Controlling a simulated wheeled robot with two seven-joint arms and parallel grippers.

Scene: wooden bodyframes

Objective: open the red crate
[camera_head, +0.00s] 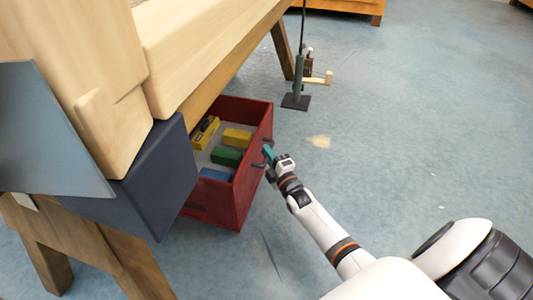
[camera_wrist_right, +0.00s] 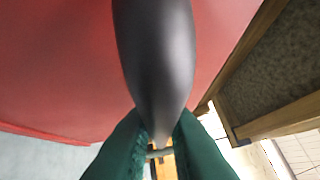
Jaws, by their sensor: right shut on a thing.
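The red crate (camera_head: 242,192) sits under the wooden workbench and is pulled out, with its top open and its contents visible. Its red front fills the upper part of the right wrist view (camera_wrist_right: 55,65). My right gripper (camera_head: 267,155) is at the crate's front face. Its green fingers (camera_wrist_right: 157,145) are shut on the dark crate handle (camera_wrist_right: 155,55). My left gripper is not in view.
Yellow (camera_head: 237,137), green (camera_head: 227,156) and blue (camera_head: 215,174) blocks lie in the crate. A dark blue box (camera_head: 145,180) hangs at the bench beside it. A stand with a dark base (camera_head: 295,101) is on the floor behind. The floor to the right is mostly clear.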

